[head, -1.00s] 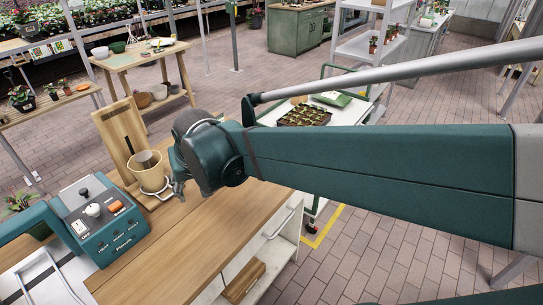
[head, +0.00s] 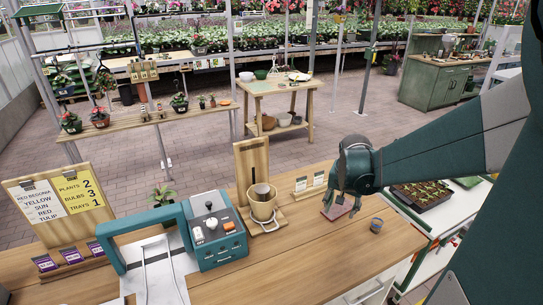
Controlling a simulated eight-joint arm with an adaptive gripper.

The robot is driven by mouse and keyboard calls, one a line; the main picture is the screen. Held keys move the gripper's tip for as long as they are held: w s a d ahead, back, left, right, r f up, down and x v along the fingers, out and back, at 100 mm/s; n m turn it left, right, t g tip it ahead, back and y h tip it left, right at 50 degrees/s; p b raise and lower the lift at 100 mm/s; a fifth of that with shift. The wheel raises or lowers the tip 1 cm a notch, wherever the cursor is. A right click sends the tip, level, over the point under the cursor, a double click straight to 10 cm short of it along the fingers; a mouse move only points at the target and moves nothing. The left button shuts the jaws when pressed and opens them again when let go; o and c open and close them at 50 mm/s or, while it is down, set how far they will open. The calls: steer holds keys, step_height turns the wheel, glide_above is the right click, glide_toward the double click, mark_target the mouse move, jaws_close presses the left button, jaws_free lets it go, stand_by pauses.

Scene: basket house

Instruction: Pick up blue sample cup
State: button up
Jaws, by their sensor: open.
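A small blue cup (head: 376,225) with a yellowish mark stands on the wooden counter (head: 300,262), near its right end. My gripper (head: 338,205) is open and points down, to the left of the cup and a little behind it. It is over a small flat reddish-brown piece (head: 337,210) on the counter. I cannot tell whether the fingers touch that piece. Nothing shows held between the fingers.
A beige pot (head: 262,208) on a wooden stand is left of my gripper. Two small white cards (head: 310,182) stand behind. A teal machine (head: 215,235) with knobs is further left. A seedling tray (head: 420,193) lies beyond the counter's right end. The counter's front is clear.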

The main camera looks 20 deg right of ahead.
mark_target(377, 223)
steer(key=s+d+f+m+g+p, duration=0.1)
steer(key=s+d+f+m+p, duration=0.1)
steer(key=d, duration=0.6)
steer(key=s+d+f+m+g+p, duration=0.1)
steer(key=s+d+f+m+p, duration=0.1)
steer(key=d+p, duration=0.3)
steer(key=s+d+m, duration=0.1)
steer(key=d, duration=0.2)
steer(key=shift+d+y, duration=0.2)
steer(key=shift+y, duration=0.1)
steer(key=shift+f, duration=0.25)
steer(key=shift+w+d+f, duration=0.1)
steer(key=shift+d+f, duration=0.05)
steer(key=shift+f, duration=1)
steer(key=shift+f, duration=0.15)
steer(key=shift+w+d+f, duration=0.1)
steer(key=shift+f, duration=1.15)
steer(key=shift+w+d+f, duration=0.1)
steer(key=shift+f, duration=1.1)
steer(key=c, duration=1)
